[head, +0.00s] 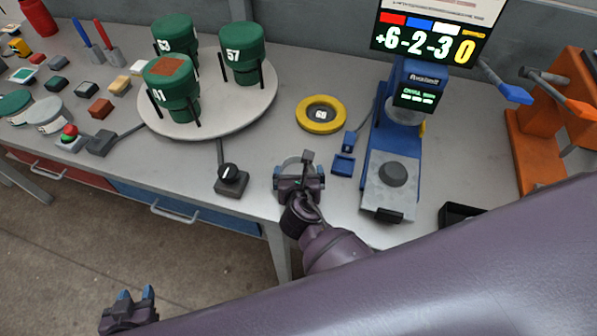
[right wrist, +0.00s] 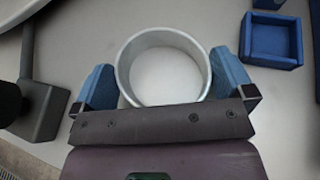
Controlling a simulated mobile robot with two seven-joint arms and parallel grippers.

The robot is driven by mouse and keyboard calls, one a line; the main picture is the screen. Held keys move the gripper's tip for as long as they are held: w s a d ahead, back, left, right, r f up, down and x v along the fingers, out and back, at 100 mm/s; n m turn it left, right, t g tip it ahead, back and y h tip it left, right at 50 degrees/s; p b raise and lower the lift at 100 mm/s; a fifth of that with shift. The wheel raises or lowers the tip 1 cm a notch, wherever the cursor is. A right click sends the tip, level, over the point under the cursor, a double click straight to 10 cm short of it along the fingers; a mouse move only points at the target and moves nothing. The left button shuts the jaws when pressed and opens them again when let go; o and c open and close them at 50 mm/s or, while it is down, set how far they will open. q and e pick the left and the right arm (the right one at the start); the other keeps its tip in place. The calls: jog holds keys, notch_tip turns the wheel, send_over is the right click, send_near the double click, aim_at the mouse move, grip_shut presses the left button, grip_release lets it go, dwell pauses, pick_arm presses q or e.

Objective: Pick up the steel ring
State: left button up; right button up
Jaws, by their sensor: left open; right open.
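The steel ring (right wrist: 163,38) is a short, hollow, silver-grey band on the grey table. In the right wrist view it lies between the two blue fingers of my right gripper (right wrist: 165,82), with a gap at the right finger and a narrower one at the left. In the head view the ring (head: 297,161) shows partly behind my right gripper (head: 299,172), which is open near the table's front edge. My left gripper (head: 136,294) is open and empty at the lower left, away from the table and over the floor.
A small blue tray (head: 343,164) and a blue press-like stand (head: 388,185) are to the right. A black knob box (head: 231,180) is to the left. A yellow ring (head: 320,114) lies behind. A white turntable (head: 225,122) carries green containers. An orange fixture (head: 550,140) stands far right.

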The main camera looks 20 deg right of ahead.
jog(key=shift+c, duration=0.2)
jog(key=c, duration=0.6)
